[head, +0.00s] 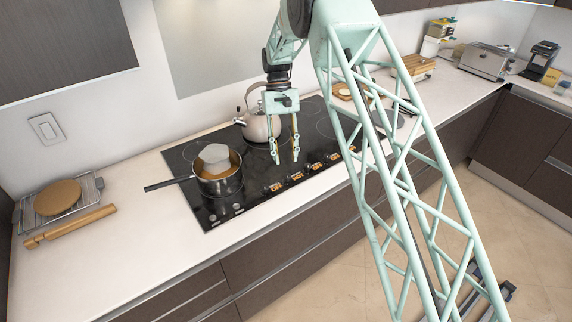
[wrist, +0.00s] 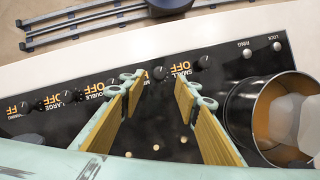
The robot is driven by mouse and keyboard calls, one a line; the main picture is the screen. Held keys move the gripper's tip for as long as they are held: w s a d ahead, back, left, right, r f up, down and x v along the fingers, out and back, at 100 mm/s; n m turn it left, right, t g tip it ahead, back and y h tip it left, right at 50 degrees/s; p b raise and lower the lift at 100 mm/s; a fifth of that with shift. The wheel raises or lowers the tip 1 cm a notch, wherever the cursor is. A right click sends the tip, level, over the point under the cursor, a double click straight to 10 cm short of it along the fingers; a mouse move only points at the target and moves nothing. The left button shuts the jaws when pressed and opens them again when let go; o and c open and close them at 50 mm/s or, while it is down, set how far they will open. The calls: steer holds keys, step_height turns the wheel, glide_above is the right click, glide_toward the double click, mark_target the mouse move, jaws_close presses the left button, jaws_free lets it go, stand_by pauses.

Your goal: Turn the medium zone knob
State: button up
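My gripper (head: 285,158) is open and empty, pointing down above the black cooktop (head: 205,215) near its front knob row. In the wrist view, the open fingers (wrist: 160,84) show with yellowish inner pads. The dark medium zone knob (wrist: 160,73) shows between the fingertips. Its label is mostly hidden by the left finger, with only an "M" showing. I cannot tell the height gap, but no contact shows. The small zone knob (wrist: 203,62) is to its right, beyond the right finger.
A pot (head: 218,181) with grey and orange contents stands left of my gripper, its handle pointing left. A kettle (head: 258,122) stands behind. The double zone knob (wrist: 110,82) lies left of the medium one. The left counter holds a rolling pin (head: 70,227) and a rack (head: 84,186).

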steer(key=shift+v, duration=2.8)
steer(key=shift+r, duration=0.1)
